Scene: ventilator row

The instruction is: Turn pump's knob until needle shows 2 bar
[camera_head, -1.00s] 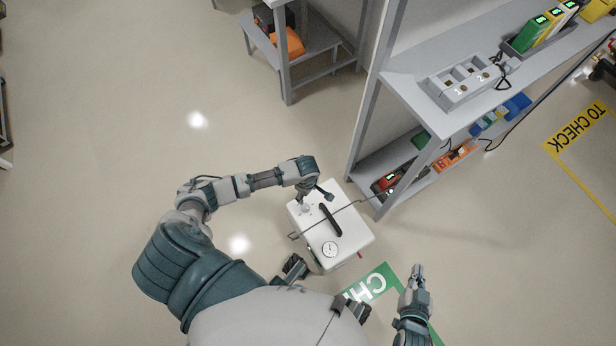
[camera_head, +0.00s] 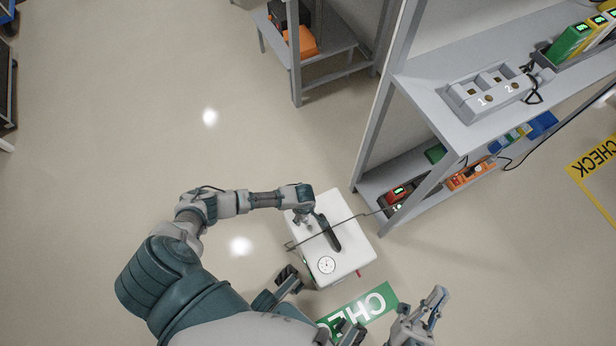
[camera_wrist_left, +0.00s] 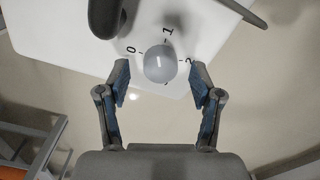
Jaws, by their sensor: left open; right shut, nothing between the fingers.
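The pump is a white box (camera_head: 345,258) on the floor with a dark handle (camera_head: 328,232) and a round white gauge (camera_head: 326,265). The gauge's needle is too small to read. In the left wrist view the pump's grey knob (camera_wrist_left: 160,63) has the marks 0, 1 and 2 around it and a short white line on top. My left gripper (camera_wrist_left: 161,80) is open, with its fingertips on either side of the knob and visible gaps. In the head view the left gripper (camera_head: 303,218) is over the pump's far left corner and hides the knob. My right gripper (camera_head: 437,300) is shut and empty, right of the pump.
A grey shelf unit (camera_head: 440,120) stands right of the pump, with a numbered grey block (camera_head: 490,95) and coloured devices. A green floor sign (camera_head: 372,306) lies in front.

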